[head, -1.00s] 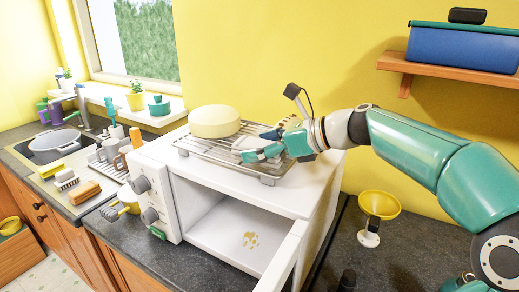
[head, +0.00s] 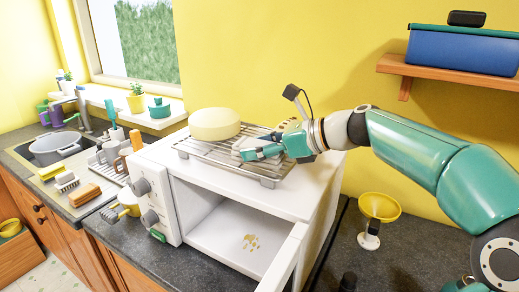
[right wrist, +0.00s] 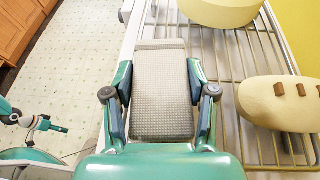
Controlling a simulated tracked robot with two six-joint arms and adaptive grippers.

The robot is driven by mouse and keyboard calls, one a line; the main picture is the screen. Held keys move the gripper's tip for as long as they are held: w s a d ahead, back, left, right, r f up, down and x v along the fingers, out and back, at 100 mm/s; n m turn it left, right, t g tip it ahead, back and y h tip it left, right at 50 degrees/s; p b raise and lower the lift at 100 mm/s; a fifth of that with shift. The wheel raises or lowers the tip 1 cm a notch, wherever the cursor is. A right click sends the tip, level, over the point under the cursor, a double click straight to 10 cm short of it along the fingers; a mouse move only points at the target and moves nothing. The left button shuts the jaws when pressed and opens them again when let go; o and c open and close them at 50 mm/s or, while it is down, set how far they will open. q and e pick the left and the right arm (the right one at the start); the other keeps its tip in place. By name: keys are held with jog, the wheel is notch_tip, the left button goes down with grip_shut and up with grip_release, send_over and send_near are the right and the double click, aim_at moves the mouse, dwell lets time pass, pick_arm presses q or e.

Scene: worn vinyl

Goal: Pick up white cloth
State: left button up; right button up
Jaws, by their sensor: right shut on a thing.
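The white cloth (head: 240,142) is a folded, pale, textured pad at the wire rack on top of the white oven. It fills the middle of the right wrist view (right wrist: 163,98). My right gripper (head: 262,146) reaches in from the right and is shut on the cloth. In the right wrist view its two fingers (right wrist: 161,84) press on the left and right sides of the cloth. Whether the cloth touches the rack is hard to tell. My left gripper does not show.
A round pale yellow block (head: 214,122) sits on the wire rack (head: 197,149). A beige oval thing with brown pegs (right wrist: 284,104) lies to the right in the right wrist view. The white oven (head: 292,197) stands open below. A yellow funnel (head: 379,205) stands on the counter.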

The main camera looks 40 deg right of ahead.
aim_at(258, 145)
notch_tip(258, 145, up, 20)
jog(key=p, duration=0.6)
jog(key=shift+f, duration=0.15)
jog(key=o, duration=0.5)
jog(key=c, duration=0.5)
jog(key=shift+s, duration=0.1)
